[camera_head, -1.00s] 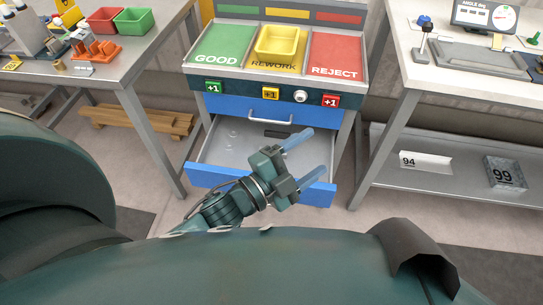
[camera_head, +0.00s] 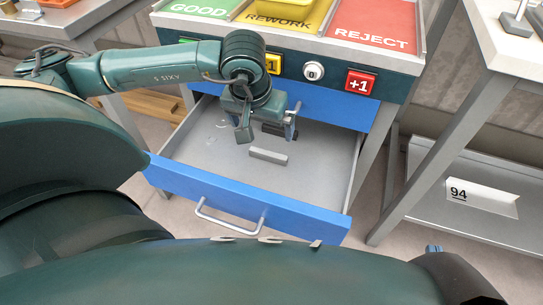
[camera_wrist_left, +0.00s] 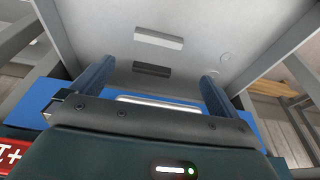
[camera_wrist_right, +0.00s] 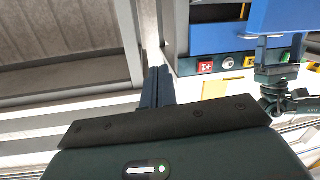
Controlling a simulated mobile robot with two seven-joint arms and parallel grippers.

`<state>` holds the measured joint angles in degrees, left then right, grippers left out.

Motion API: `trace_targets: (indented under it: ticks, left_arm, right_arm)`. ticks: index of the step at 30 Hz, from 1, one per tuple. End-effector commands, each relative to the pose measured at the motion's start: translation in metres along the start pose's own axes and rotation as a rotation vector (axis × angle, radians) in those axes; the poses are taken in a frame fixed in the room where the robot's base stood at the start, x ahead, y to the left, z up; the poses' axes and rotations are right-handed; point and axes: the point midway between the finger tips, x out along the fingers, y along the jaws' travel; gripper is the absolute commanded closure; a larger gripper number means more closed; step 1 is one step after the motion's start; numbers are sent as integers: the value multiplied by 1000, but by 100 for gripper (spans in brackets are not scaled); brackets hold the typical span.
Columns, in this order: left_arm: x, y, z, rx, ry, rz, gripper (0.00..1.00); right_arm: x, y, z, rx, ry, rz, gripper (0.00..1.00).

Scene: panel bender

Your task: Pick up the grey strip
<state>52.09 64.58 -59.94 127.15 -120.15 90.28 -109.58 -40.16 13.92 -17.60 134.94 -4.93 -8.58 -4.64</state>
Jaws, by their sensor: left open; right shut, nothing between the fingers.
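The grey strip (camera_head: 268,156) lies flat on the floor of the open blue-fronted drawer (camera_head: 205,192). It also shows in the left wrist view (camera_wrist_left: 158,40), beyond my fingertips. My left gripper (camera_head: 267,133) is open and empty above the drawer, behind the strip in the head view. In the left wrist view its spread fingers (camera_wrist_left: 158,70) frame a darker strip (camera_wrist_left: 151,69), partly hidden behind the gripper in the head view. My right gripper (camera_wrist_right: 157,75) is shut and empty, away from the strip, with the cabinet in the background.
The drawer's handle (camera_head: 228,222) is on its front panel. Above the drawer, the cabinet carries GOOD, REWORK and REJECT (camera_head: 375,35) areas and several buttons. A table (camera_head: 500,85) with a lower shelf (camera_head: 440,195) stands to the right.

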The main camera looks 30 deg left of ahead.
Motion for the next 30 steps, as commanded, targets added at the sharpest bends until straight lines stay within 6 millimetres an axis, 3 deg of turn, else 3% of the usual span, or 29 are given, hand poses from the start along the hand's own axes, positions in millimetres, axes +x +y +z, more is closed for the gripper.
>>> trace_targets:
  ticks: [9, 17, 24, 30]
  left_arm:
    - [59, 1, 2, -1, -5, 2, 0]
    - [80, 2, 3, 0, -5, 3, 0]
    - [115, 3, 5, -2, -5, 3, 0]
    - [122, 3, 4, -1, -3, 4, 0]
  right_arm:
    - [2, -4, 0, -33, 101, -6, 100]
    - [2, -7, -1, -47, 140, -10, 100]
    - [2, -13, -2, -70, 223, -24, 100]
    - [1, -14, -4, -74, 244, -28, 100]
